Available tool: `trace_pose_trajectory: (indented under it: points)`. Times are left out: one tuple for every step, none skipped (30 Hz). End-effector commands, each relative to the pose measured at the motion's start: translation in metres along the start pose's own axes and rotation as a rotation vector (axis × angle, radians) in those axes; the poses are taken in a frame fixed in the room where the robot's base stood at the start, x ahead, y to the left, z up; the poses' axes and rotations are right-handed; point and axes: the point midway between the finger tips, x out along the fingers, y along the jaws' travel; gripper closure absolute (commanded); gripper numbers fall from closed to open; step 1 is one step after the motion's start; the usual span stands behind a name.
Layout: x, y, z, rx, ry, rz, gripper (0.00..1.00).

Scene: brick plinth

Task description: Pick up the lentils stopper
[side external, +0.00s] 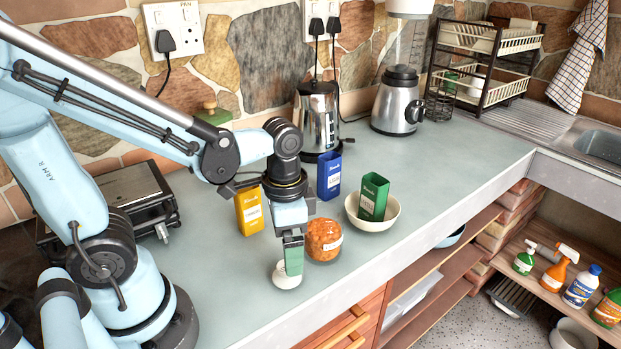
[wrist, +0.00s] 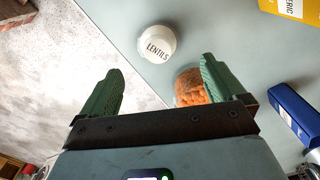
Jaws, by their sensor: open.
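The lentils stopper is a round white piece (side external: 286,277) on the grey counter near its front edge. In the wrist view the stopper (wrist: 157,44) shows its LENTILS label, beyond my fingertips and between their lines. My gripper (side external: 293,264) points down over the stopper, and a green finger hides part of it. In the wrist view my gripper (wrist: 161,66) is open, with nothing between its fingers. I cannot tell the exact gap to the stopper. The orange-filled glass jar (side external: 324,241) stands just right of my gripper; in the wrist view the jar (wrist: 190,88) is partly behind the right finger.
A yellow box (side external: 250,212) and a blue box (side external: 329,178) stand behind. A green box (side external: 373,196) stands in a cream bowl (side external: 390,219) to the right. A kettle (side external: 319,115) is at the back. The counter's front edge is close; the counter right of the bowl is clear.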

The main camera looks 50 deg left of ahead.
Motion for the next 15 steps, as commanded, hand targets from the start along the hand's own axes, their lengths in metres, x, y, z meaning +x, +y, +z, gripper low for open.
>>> trace_pose_trajectory:
  points:
    - [0.003,0.0,0.0,0.0,0.0,0.0,0.03]
    - [0.004,0.0,0.0,0.0,0.0,0.0,0.03]
    - [0.005,0.0,0.0,0.0,0.0,0.0,0.03]
    - [0.006,0.0,0.0,0.0,0.0,0.0,0.03]
    - [0.006,0.0,0.0,0.0,0.0,0.0,0.03]
    - [0.007,0.0,0.0,-0.001,0.0,0.0,0.03]
    - [0.009,0.0,0.0,-0.001,0.0,0.0,0.03]
    - [0.01,0.0,0.001,-0.001,0.0,0.0,0.03]
    - [0.013,0.0,0.001,-0.001,0.0,0.0,0.03]
    - [0.015,0.0,0.001,-0.001,0.0,0.0,0.03]
    - [0.018,0.001,0.002,-0.001,0.0,0.0,0.03]
    - [0.022,0.001,0.003,-0.001,0.0,0.0,0.03]
    - [0.025,0.001,0.003,-0.001,0.0,0.0,0.03]
    - [0.028,0.001,0.003,-0.001,0.0,0.0,0.03]
    - [0.032,0.001,0.004,-0.001,0.0,0.0,0.03]
